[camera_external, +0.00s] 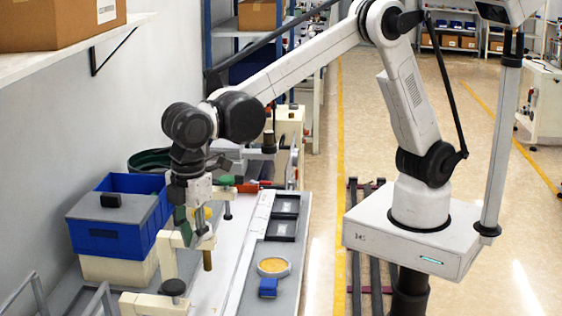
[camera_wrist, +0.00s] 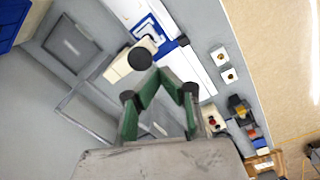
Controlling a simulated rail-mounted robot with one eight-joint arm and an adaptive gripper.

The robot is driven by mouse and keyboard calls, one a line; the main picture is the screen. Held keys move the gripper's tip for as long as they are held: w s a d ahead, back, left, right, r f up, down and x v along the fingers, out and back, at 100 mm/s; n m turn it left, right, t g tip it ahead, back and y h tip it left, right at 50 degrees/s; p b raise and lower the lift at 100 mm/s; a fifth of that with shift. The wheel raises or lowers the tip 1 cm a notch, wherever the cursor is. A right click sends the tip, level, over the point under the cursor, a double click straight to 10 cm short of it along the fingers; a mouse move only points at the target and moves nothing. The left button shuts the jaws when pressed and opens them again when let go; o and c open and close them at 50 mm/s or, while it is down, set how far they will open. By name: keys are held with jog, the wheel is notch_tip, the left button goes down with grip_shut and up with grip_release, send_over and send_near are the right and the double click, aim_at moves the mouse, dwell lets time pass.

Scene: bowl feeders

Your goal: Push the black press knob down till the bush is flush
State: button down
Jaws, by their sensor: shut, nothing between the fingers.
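The black press knob (camera_wrist: 139,59) is a round disc on a cream press arm (camera_wrist: 117,69) in the wrist view. It shows just ahead of and left of my gripper's fingertips (camera_wrist: 162,75); I cannot tell the height gap. My green-fingered gripper is shut and empty. In the external view my gripper (camera_external: 182,226) points down over the bench, beside a cream press frame (camera_external: 167,258) with a brass-coloured rod (camera_external: 207,260). A black knob (camera_external: 174,287) tops a cream arm nearer that camera; I cannot tell whether it is the same knob. The bush is not clearly visible.
A blue bin (camera_external: 105,238) stands left of the press. On the bench's right lie a round dish (camera_external: 273,267) with yellow contents, a small blue block (camera_external: 268,287) and black trays (camera_external: 281,226). A cream press frame stands close to my gripper.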

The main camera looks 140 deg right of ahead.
jog(key=g+p, duration=0.1)
jog(key=p, duration=0.1)
send_near(173, 285)
jog(key=shift+d+f, duration=0.1)
jog(key=shift+d, duration=0.1)
jog(key=shift+s+f, duration=0.1)
jog(key=shift+s+f+b, duration=0.15)
jog(key=shift+f+b, duration=0.35)
jog(key=shift+f, duration=1.2)
jog(key=shift+s+f+b, duration=0.15)
jog(key=shift+f+b, duration=0.35)
jog(key=shift+f, duration=1.2)
notch_tip(173, 285, down, 4)
jog(key=b, duration=0.3)
jog(key=shift+s+a+f+b, duration=0.1)
jog(key=shift+s+f+b, duration=0.05)
jog(key=shift+f+b, duration=0.15)
jog(key=shift+r, duration=0.1)
